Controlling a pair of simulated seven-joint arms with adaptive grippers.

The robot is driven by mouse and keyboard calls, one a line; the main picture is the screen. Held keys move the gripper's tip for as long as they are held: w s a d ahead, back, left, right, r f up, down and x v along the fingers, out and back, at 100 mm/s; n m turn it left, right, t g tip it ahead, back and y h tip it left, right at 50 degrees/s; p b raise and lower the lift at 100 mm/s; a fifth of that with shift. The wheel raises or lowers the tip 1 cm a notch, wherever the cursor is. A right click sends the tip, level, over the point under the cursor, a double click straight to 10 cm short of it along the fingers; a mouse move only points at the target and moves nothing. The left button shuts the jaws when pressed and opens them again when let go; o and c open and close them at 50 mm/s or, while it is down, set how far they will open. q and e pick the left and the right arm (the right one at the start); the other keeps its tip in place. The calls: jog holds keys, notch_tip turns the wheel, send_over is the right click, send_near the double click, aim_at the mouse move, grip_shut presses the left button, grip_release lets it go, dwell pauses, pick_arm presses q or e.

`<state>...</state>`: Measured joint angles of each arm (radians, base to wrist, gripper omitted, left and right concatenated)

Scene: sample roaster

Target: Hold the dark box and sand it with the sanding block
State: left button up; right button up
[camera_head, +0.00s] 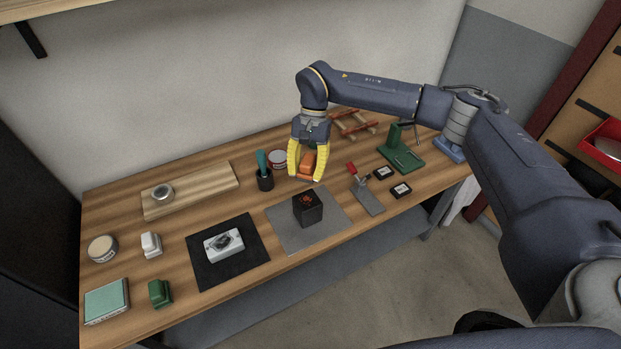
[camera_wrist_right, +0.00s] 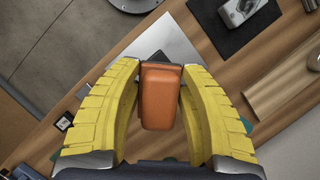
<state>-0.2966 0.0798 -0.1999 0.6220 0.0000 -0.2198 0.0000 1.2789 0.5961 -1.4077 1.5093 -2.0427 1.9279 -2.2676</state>
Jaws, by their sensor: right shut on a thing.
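The dark box (camera_head: 307,208) stands on the grey mat (camera_head: 283,234) near the front of the bench, with an orange mark on its top. My right gripper (camera_head: 306,177), with yellow fingers, is shut on an orange block (camera_head: 308,163), which looks like the sanding block. It holds the block above the bench, behind the dark box and apart from it. In the right wrist view the orange block (camera_wrist_right: 160,97) sits between the two yellow fingers (camera_wrist_right: 160,90) and hides most of what is below. My left gripper is not in view.
A black mat (camera_head: 204,278) with a grey device (camera_head: 223,245) lies left of the box. A red-handled tool (camera_head: 368,196) on a grey plate lies to the right.

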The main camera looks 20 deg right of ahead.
jog(key=shift+a+f, duration=0.15)
jog(key=shift+f, duration=0.35)
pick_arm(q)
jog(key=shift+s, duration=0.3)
pick_arm(e)
jog(key=shift+f, duration=1.95)
